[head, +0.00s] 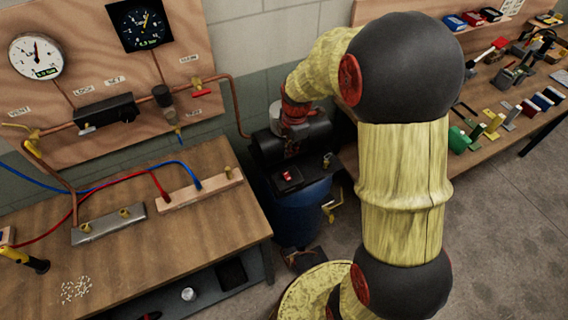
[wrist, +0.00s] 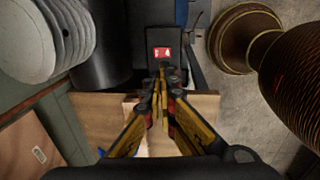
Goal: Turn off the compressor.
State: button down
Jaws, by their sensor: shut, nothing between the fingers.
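The compressor has a black motor and pump unit (head: 290,140) on a blue tank (head: 300,210), between the two benches in the head view. A red switch (head: 287,177) sits on a black box at its front. In the wrist view the red switch (wrist: 162,53) with white marks shows on its black box (wrist: 166,28), just beyond my fingertips. My gripper (wrist: 163,73) is shut and empty, its tips close together and pointing at the switch. I cannot tell whether they touch the box. I cannot make out the fingers in the head view.
A wooden bench (head: 185,255) with hoses and fittings stands left of the compressor. A gauge panel (head: 120,80) with copper pipe and valves rises behind it. A tool bench (head: 485,150) is at the right. Open floor (head: 500,245) lies at the lower right.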

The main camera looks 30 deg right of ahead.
jog(key=b, duration=0.2)
send_near(287, 174)
jog(key=f, duration=0.6)
jog(key=shift+w+f, duration=0.1)
jog(key=shift+w, duration=0.2)
jog(key=shift+f, duration=0.3)
